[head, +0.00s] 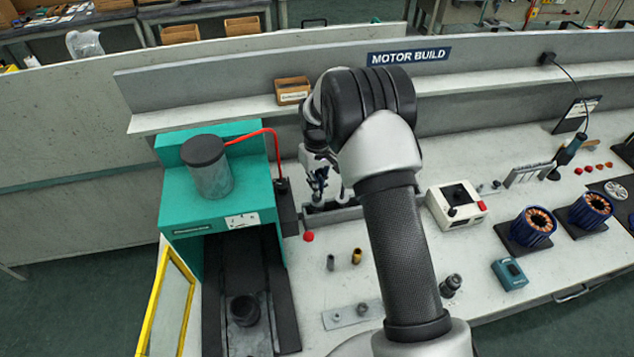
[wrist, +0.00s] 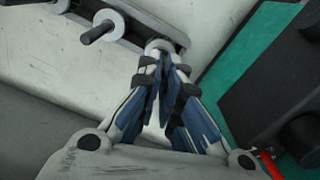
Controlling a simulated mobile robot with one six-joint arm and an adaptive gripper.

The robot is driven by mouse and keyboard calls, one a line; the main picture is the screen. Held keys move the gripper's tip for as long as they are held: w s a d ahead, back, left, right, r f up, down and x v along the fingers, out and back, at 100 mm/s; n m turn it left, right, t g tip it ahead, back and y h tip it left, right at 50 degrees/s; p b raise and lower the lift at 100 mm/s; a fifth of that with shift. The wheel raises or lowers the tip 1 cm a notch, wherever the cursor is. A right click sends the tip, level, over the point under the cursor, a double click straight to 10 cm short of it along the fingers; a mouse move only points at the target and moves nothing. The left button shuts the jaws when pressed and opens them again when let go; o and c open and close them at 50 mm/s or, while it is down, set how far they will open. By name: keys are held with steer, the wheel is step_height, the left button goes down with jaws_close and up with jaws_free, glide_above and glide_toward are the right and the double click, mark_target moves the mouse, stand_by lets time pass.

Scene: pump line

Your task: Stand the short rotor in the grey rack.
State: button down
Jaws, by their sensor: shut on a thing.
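My gripper (wrist: 163,70) is shut on what appears to be the short rotor (wrist: 159,46); only its pale round end shows past the fingertips in the wrist view. It is at one end of the dark grey rack (wrist: 180,38), and I cannot tell whether it is seated or just above. Another rotor (wrist: 103,25), a grey disc with a shaft, stands further along the rack. In the head view my gripper (head: 319,185) points down over the rack (head: 348,214), beside the teal machine, with my arm hiding part of it.
The teal machine (head: 185,205) with a red hose stands close on the left. A grey cylinder (head: 331,262) and a brass one (head: 357,257) stand in front of the rack. A white box (head: 456,205) is to the right. Bench between is mostly clear.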

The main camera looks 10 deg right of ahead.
steer(key=shift+f, duration=0.3)
steer(key=c, duration=1.7)
jaws_free()
steer(key=shift+o, duration=1.2)
steer(key=shift+r, duration=0.1)
steer(key=shift+r+p, duration=1.7)
steer(key=shift+r, duration=1.25)
